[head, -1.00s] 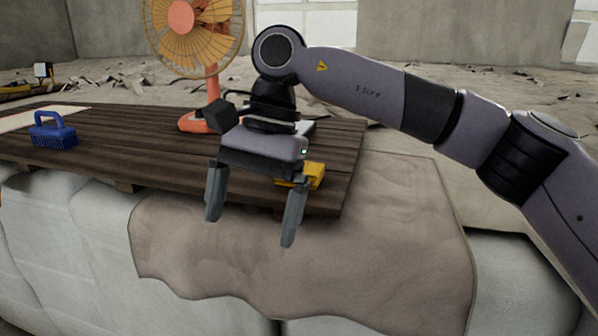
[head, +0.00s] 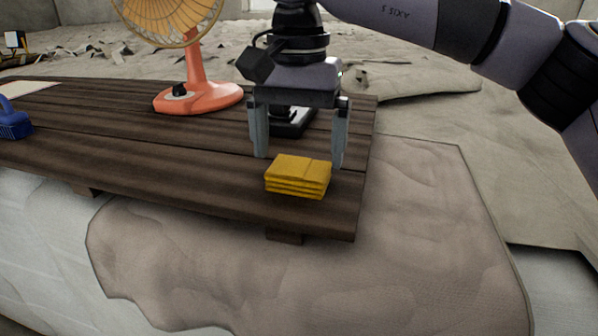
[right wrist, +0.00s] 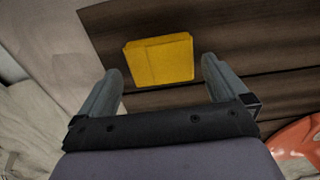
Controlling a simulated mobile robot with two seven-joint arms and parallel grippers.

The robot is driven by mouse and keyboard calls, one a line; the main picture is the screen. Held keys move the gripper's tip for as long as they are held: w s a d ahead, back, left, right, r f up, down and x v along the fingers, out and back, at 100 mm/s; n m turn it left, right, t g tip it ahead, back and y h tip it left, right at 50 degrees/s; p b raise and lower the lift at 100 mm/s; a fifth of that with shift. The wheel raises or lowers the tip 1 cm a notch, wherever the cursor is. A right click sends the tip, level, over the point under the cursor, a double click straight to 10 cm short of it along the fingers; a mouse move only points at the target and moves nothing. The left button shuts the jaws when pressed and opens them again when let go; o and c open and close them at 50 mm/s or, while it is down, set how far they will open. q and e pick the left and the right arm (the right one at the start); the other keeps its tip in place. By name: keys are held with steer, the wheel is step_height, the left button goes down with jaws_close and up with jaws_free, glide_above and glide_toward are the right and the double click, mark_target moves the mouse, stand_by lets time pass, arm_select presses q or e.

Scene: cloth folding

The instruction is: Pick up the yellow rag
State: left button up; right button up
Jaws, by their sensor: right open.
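The yellow rag (head: 298,177) lies folded in a flat stack near the right front corner of the dark wooden table in the head view. My right gripper (head: 299,164) is open and empty, pointing down, with its fingers spread just behind and above the rag. In the right wrist view the rag (right wrist: 158,60) lies ahead of the open right gripper (right wrist: 162,82), between the lines of its two fingers and apart from them. My left gripper does not show.
An orange fan (head: 197,95) stands on the wooden table (head: 190,172), left of my gripper. A black item (head: 290,122) is partly hidden behind the fingers. A blue brush (head: 13,122) is at the far left. Bare planks lie left of the rag.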

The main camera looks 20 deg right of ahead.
steer(key=shift+f, duration=1.7)
steer(key=c, duration=0.8)
steer(key=shift+o, duration=0.2)
step_height(320, 180, up, 10)
steer(key=r+p, duration=0.1)
step_height(320, 180, up, 8)
steer(key=f+p, duration=0.1)
steer(key=p, duration=0.2)
glide_above(298, 168)
steer(key=shift+r+p, duration=0.6)
steer(key=shift+r, duration=0.45)
